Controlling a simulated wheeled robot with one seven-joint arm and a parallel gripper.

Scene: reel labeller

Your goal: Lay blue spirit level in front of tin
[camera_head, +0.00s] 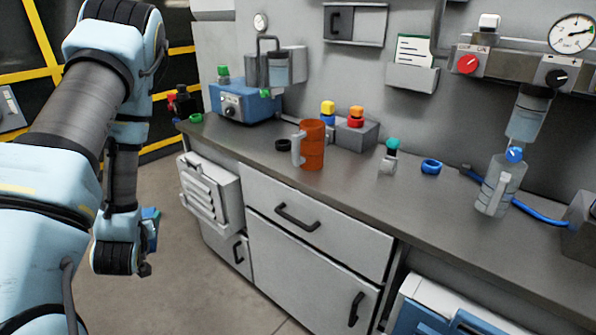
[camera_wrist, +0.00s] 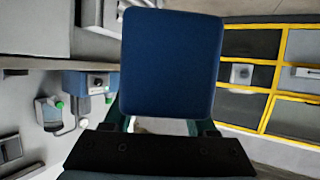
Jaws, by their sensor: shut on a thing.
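My gripper (camera_wrist: 165,110) is shut on a blue block, which I take to be the blue spirit level (camera_wrist: 170,62). It fills the middle of the wrist view and hides most of the fingers. In the head view a small blue part of it (camera_head: 152,226) shows beside my wrist, over the floor left of the cabinet and below the worktop's height; the rest is hidden by my arm. An orange ribbed cylinder (camera_head: 313,145), possibly the tin, stands upright on the worktop with a grey handle-like part at its left. My gripper is well left of it.
The grey worktop (camera_head: 345,188) has bare room in front of and right of the orange cylinder. A black ring (camera_head: 283,144), a teal-capped bottle (camera_head: 389,157), a blue ring (camera_head: 431,166) and a clear jug (camera_head: 499,186) stand on it. A blue machine (camera_head: 243,103) is at the left end.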

